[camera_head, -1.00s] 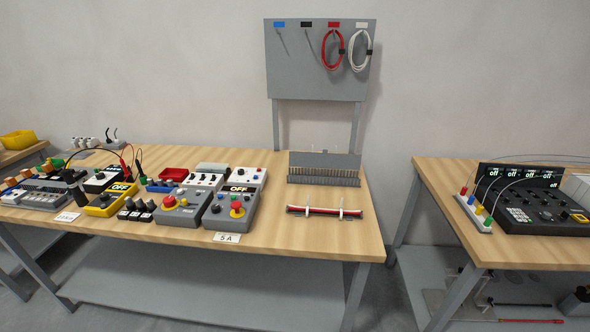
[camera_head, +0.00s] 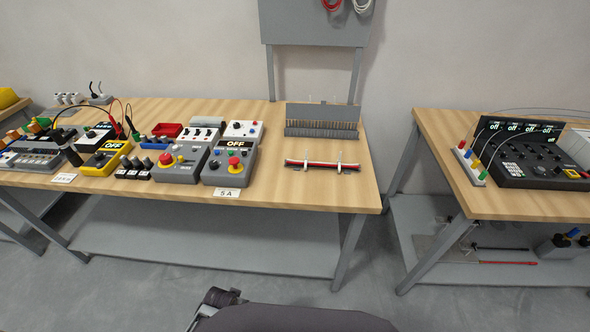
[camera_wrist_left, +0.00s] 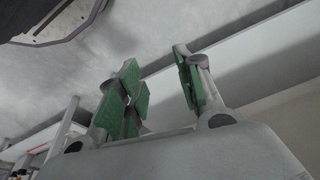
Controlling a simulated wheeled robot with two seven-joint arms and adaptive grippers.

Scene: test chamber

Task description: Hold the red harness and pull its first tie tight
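The red harness (camera_head: 311,164) lies on the wooden table, right of the control boxes. It is a short bundle of red, dark and pale wires lying left to right. One white tie (camera_head: 305,166) crosses it near the left part and another white tie (camera_head: 339,166) stands near its right end. How tight either tie is cannot be told. My left gripper (camera_wrist_left: 160,95) shows in the left wrist view with its green-padded fingers apart and nothing between them. It is away from the harness. My right gripper is in neither view.
The wooden table (camera_head: 280,199) has bare room around the harness. A grey comb-like rack (camera_head: 321,121) stands behind it. A box marked OFF with a red button (camera_head: 234,162) stands to its left. A second table (camera_head: 500,207) stands right across a gap.

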